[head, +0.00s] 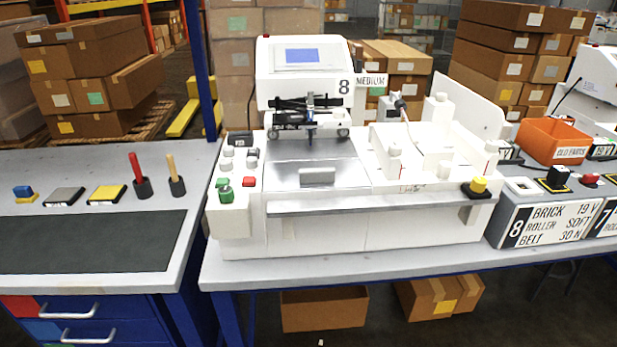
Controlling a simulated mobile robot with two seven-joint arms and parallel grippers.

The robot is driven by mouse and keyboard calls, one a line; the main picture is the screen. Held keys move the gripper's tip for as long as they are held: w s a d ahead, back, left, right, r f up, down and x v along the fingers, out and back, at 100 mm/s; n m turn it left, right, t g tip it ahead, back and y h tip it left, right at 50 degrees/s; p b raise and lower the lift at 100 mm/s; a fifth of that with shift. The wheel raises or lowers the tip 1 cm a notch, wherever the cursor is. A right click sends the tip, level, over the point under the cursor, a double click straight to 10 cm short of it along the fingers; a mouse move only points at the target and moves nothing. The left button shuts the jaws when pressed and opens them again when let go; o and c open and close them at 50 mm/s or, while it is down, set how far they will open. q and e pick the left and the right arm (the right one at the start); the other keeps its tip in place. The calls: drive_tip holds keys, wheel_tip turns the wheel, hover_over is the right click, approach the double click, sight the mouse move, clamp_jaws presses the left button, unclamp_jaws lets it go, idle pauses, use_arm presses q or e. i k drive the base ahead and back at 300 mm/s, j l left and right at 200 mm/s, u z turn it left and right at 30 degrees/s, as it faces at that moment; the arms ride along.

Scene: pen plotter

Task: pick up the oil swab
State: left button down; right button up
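Two upright sticks stand in small black holders on the left grey table. One has a red handle (135,168), and the other, just to its right, has a tan wooden handle (172,167). No label shows which of them, if either, is the oil swab; their lower ends are hidden in the holders. Neither of my grippers is in view.
A dark mat (85,243) covers the left table's front. The white plotter (310,230) stands to the right, beyond a blue post (197,60).

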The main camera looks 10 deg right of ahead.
sight(170, 159)
drive_tip(key=j+z, duration=0.1)
drive_tip(key=z, duration=0.5)
drive_tip(key=j+z, duration=0.6)
drive_tip(key=j, duration=0.15)
drive_tip(key=k+j+z, duration=0.1)
drive_tip(key=j, duration=0.3)
drive_tip(key=k+j+z, duration=0.1)
drive_tip(key=j, duration=0.3)
